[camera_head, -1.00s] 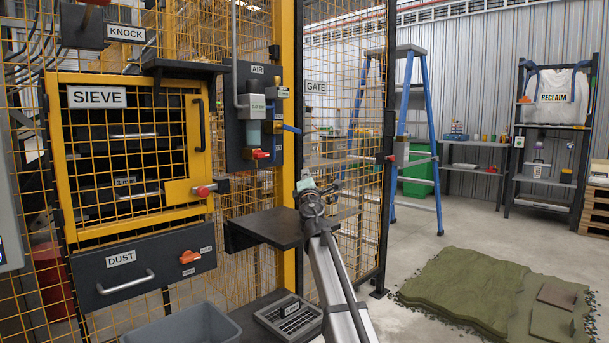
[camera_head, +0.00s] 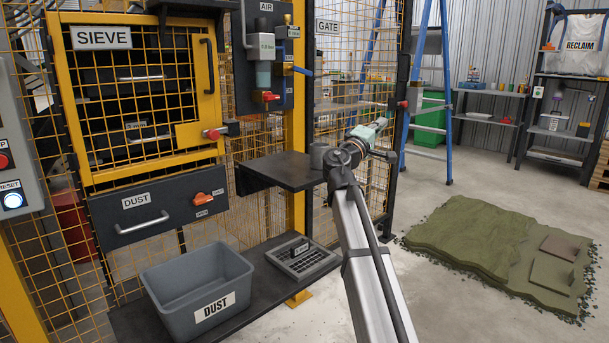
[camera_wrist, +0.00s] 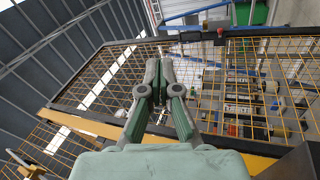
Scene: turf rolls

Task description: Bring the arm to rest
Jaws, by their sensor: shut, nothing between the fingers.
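My arm reaches up from the bottom of the head view, with my gripper (camera_head: 385,124) at its far end beside the mesh gate. The gripper is small there and its fingers are hard to make out. In the wrist view my gripper (camera_wrist: 161,65) has its two fingers together at the tips, with nothing between them. Beyond the fingers are yellow mesh and the grey corrugated wall, and the fingers appear clear of both.
A dark shelf (camera_head: 288,171) juts out left of my arm. Below are a grey DUST bin (camera_head: 198,284) and a grated tray (camera_head: 301,259). The yellow SIEVE cabinet (camera_head: 186,160) stands left. A turf mat (camera_head: 468,237) lies right on otherwise open floor. A blue ladder (camera_head: 443,100) stands behind.

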